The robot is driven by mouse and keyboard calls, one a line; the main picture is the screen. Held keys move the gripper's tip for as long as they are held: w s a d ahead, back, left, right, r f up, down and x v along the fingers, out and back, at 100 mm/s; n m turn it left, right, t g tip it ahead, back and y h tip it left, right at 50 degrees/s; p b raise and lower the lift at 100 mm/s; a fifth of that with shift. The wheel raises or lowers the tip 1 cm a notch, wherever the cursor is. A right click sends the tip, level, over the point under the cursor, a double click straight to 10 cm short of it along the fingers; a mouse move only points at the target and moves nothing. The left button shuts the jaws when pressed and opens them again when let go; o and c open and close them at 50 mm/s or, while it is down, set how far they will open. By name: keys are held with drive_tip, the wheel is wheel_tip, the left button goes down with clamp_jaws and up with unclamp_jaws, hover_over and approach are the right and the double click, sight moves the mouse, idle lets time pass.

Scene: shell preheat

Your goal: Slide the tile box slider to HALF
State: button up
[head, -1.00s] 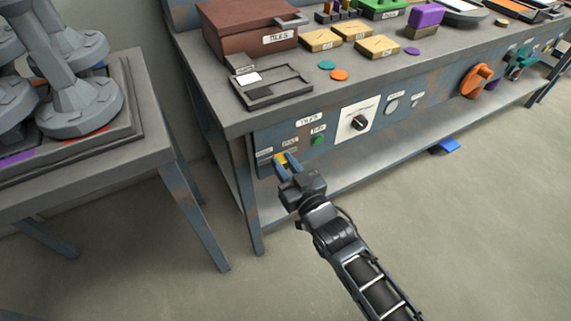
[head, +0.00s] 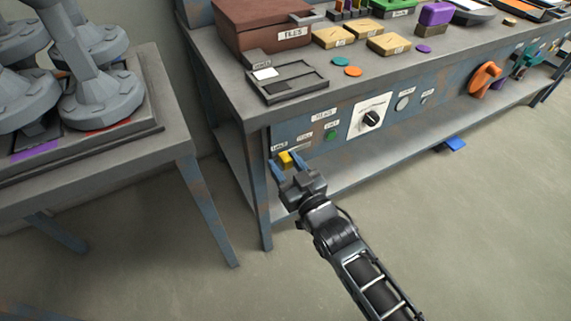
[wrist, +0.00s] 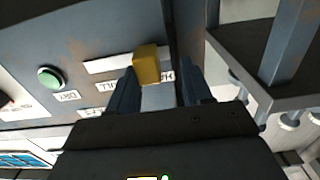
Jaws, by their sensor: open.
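The slider's yellow knob (head: 286,160) sticks out from the blue front panel (head: 345,130) at its left end. It also shows in the wrist view (wrist: 147,64), in front of a white strip. My gripper (head: 287,167) is open, with its two blue fingers on either side of the knob. In the wrist view my gripper (wrist: 160,78) has the knob nearer the left finger, and I see no clear contact. The HALF label (head: 279,147) is just above the knob, and the FULL label (head: 305,134) is to its right. The knob's exact setting is hard to tell.
A green button (head: 331,136) and a black dial (head: 371,119) sit right of the slider. The brown box marked TILES (head: 255,32) stands on the bench above. A bench leg (head: 258,205) is close at left. Open floor lies in front.

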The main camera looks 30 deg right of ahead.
drive_tip(key=s, duration=0.8)
idle(0.4)
